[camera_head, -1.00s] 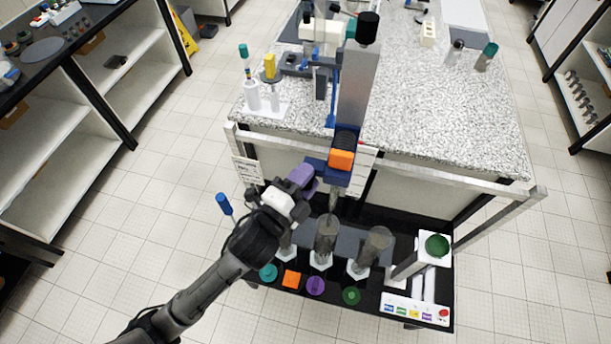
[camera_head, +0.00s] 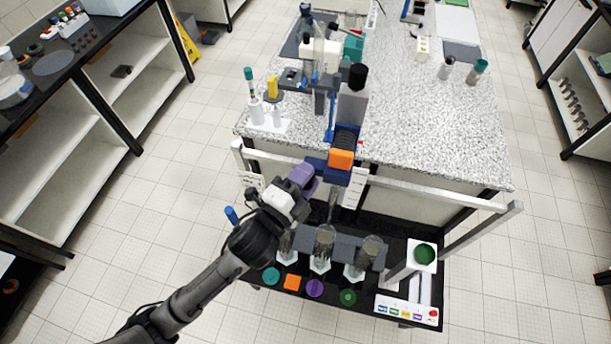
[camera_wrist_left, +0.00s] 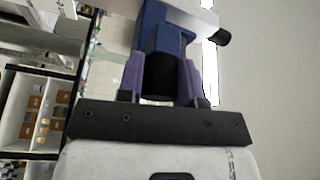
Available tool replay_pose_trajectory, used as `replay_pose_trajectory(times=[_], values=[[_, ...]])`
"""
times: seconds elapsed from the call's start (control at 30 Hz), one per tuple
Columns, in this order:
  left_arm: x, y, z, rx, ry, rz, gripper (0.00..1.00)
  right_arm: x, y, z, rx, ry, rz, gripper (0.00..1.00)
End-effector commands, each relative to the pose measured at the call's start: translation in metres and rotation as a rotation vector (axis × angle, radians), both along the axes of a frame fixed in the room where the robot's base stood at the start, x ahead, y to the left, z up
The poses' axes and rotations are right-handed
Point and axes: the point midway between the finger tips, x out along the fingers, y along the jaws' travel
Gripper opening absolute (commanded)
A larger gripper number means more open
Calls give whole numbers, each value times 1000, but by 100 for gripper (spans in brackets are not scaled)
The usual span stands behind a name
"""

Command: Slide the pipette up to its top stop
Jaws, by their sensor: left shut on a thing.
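The pipette's carriage (camera_head: 336,170) is blue with an orange block (camera_head: 341,159). It sits on a grey upright column (camera_head: 352,107) with a black cap (camera_head: 358,76). A thin pipette tube (camera_head: 333,208) hangs below it. My left gripper (camera_head: 312,178), with purple fingers, is shut on the left side of the blue carriage. The exact contact is hidden. My right gripper is not in view.
Several glass cylinders (camera_head: 324,245) stand on the black lower shelf (camera_head: 264,238) under the tube. A metal rail (camera_head: 430,190) crosses the bench front. A bottle holder (camera_head: 265,122) stands left of the column on the speckled bench. Floor left of the bench is clear.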

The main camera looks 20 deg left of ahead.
Motion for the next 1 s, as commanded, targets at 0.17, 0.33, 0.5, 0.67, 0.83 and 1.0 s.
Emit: replay_pose_trajectory(times=[0.17, 0.33, 0.5, 0.67, 0.83, 1.0], values=[[0, 0, 9, -6, -22, -3, 34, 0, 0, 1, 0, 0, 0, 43], [0, 0, 8, -5, -19, -2, 50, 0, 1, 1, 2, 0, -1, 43], [0, 0, 6, -3, -13, -2, 58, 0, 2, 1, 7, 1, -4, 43], [0, 0, 5, -2, -10, -1, 58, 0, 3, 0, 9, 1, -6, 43], [-1, 0, 3, -2, -8, -1, 58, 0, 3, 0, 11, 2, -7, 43], [-14, 3, 0, -2, -7, -1, 58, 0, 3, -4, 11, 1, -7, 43]])
